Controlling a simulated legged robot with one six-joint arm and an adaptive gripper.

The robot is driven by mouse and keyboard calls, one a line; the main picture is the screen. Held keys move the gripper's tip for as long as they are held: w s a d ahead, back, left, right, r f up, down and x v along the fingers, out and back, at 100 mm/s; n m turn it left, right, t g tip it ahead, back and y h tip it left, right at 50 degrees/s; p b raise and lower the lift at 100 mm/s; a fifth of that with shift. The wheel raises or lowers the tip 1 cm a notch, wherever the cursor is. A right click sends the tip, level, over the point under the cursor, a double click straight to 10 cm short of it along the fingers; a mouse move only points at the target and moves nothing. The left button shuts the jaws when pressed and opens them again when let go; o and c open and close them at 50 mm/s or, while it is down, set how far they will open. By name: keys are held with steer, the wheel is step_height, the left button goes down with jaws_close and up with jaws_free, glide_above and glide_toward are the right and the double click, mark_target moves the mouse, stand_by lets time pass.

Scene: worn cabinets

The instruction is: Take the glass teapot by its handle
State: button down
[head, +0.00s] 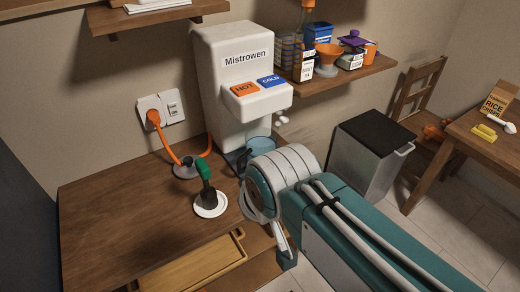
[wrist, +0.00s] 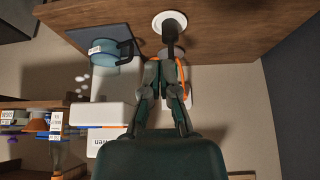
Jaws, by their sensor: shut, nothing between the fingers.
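The glass teapot (head: 259,144), bluish and see-through, stands under the spout of the white water dispenser, partly hidden by my arm in the head view. In the wrist view, which is upside down, the teapot (wrist: 101,52) is at upper left with its dark handle (wrist: 126,48) on its right side. My gripper (wrist: 167,58) is shut and empty, pointing toward the counter and wall. It is apart from the teapot handle, to its right in the wrist view. I cannot make out my gripper in the head view; my arm hides that area.
A green-topped dark object (head: 204,174) stands on a white disc (head: 211,205) left of my arm. The dispenser (head: 236,75) rises behind the teapot. An orange cable (head: 166,142) runs from the wall socket. A wooden tray (head: 190,268) is at the front.

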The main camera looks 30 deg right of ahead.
steer(key=c, duration=0.8)
jaws_free()
steer(key=shift+w, duration=0.1)
steer(key=shift+o, duration=1.3)
steer(key=w+m, duration=0.1)
steer(key=m, duration=0.1)
steer(key=w+f+m+y, duration=0.1)
steer(key=w+m, duration=0.1)
steer(key=w+f+m+y, duration=0.1)
steer(key=m, duration=0.1)
steer(key=shift+w+a+m+g, duration=0.2)
steer(key=shift+a+m+g, duration=0.05)
steer(key=shift+m+g, duration=0.05)
steer(key=m+t+y, duration=0.2)
steer(key=m+t, duration=0.1)
steer(key=m, duration=2.2)
glide_toward(239, 173)
steer(key=shift+h, duration=0.3)
steer(key=x, duration=0.9)
steer(key=shift+w+a, duration=0.1)
steer(key=shift+w, duration=0.55)
